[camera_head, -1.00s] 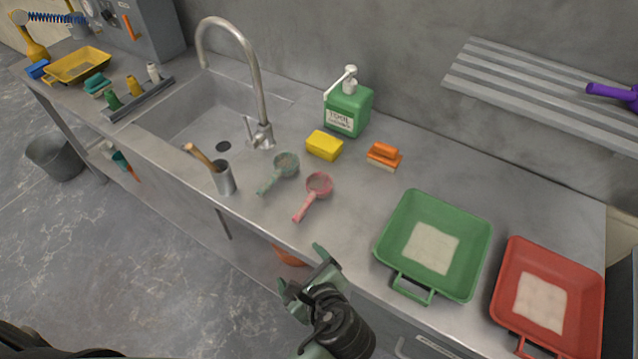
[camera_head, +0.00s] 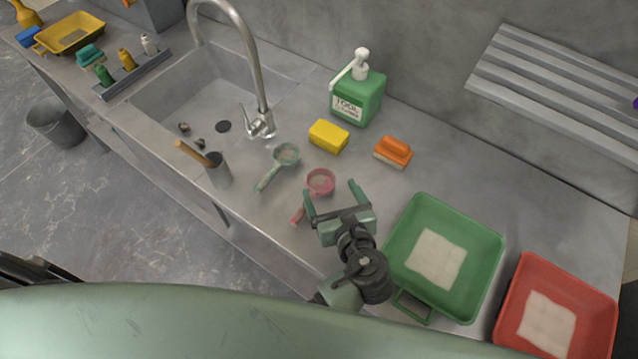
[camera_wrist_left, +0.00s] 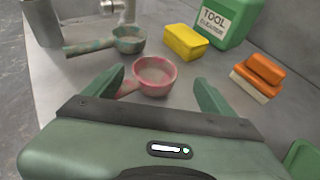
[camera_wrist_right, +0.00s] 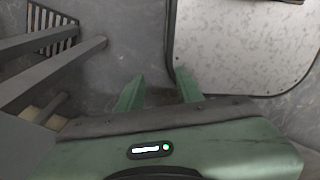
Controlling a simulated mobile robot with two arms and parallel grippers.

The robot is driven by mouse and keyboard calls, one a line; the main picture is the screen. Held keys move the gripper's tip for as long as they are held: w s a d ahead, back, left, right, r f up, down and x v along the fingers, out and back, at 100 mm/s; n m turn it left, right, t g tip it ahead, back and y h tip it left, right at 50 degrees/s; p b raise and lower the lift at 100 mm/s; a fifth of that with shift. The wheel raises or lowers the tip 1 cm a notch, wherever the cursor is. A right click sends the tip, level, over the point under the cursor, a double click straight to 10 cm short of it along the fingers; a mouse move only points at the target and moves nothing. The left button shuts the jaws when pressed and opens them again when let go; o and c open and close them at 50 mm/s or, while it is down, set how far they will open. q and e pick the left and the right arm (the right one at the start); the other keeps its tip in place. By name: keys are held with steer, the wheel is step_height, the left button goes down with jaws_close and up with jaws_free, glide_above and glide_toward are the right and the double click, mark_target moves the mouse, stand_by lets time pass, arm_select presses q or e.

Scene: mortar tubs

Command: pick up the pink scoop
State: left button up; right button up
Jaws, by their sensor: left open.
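The pink scoop (camera_head: 320,182) lies on the steel counter, its cup toward the back and its handle toward the front edge. My left gripper (camera_head: 333,191) is open, and its fingers are over the counter close to the scoop; one finger hides part of the handle. In the left wrist view the scoop's cup (camera_wrist_left: 154,75) shows between and just beyond the open fingertips (camera_wrist_left: 155,85). The scoop is not held. My right gripper (camera_wrist_right: 160,82) shows only in its own wrist view, with its fingers apart and nothing between them.
A green scoop (camera_head: 286,155) lies left of the pink one. A yellow sponge (camera_head: 328,136), an orange brush (camera_head: 393,150) and a green soap bottle (camera_head: 357,98) stand behind. A green tub (camera_head: 475,245) and a red tub (camera_head: 590,300) are to the right. A cup (camera_head: 218,172) stands left.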

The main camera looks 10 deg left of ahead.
mark_target(321, 182)
arm_select(q)
steer(key=shift+w+a+f, duration=0.2)
steer(key=shift+w+a, duration=0.05)
steer(key=shift+w, duration=0.2)
steer(key=shift+w+a+f, duration=0.1)
steer(key=shift+w, duration=0.15)
steer(key=x, duration=0.2)
steer(key=p+x, duration=0.1)
steer(key=x, duration=0.1)
steer(key=shift+s+a+f, duration=0.15)
steer(key=shift+a, duration=0.3)
steer(key=shift+w+a+f, duration=0.1)
steer(key=shift+w+f, duration=0.05)
steer(key=shift+w, duration=0.05)
arm_select(e)
steer(key=shift+w+a+r, duration=0.1)
steer(key=shift+w+r, duration=0.7)
steer(key=shift+w, duration=0.3)
arm_select(q)
steer(key=shift+c, duration=0.9)
steer(key=c, duration=1.3)
arm_select(e)
steer(key=shift+s, duration=0.25)
